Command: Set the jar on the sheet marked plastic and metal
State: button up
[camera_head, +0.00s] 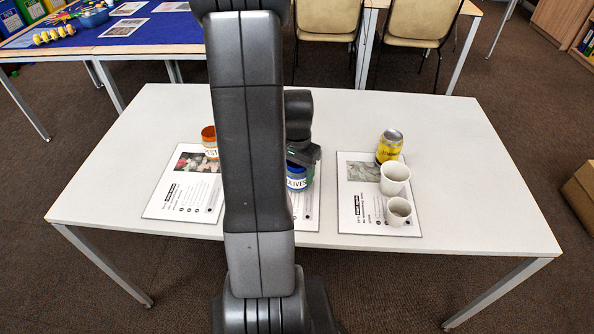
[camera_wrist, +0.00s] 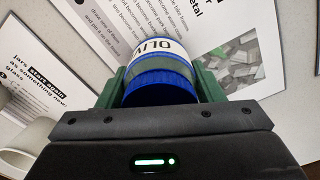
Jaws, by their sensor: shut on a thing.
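My gripper (camera_wrist: 160,88) is shut on a jar with a blue lid (camera_wrist: 160,90) and a white label reading part of "OLIVES". In the head view the jar (camera_head: 299,179) is upright over the middle sheet (camera_head: 306,217), mostly hidden by my arm. I cannot tell whether it touches the sheet. In the wrist view a printed sheet (camera_wrist: 110,30) lies under and beyond the jar. Part of a heading ending in "etal" (camera_wrist: 300,12) shows at the upper right. The full heading is out of view.
The right sheet (camera_head: 349,214), marked glass, bears a yellow can (camera_head: 390,146) and two white cups (camera_head: 395,178) (camera_head: 398,211). The white table (camera_head: 480,190) is clear at the right side.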

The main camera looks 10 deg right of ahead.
jog(key=shift+f, duration=0.25)
jog(key=o, duration=1.1)
jog(key=shift+r, duration=0.1)
notch_tip(320, 180, up, 12)
jog(key=shift+r+p, duration=0.15)
jog(key=shift+p, duration=0.6)
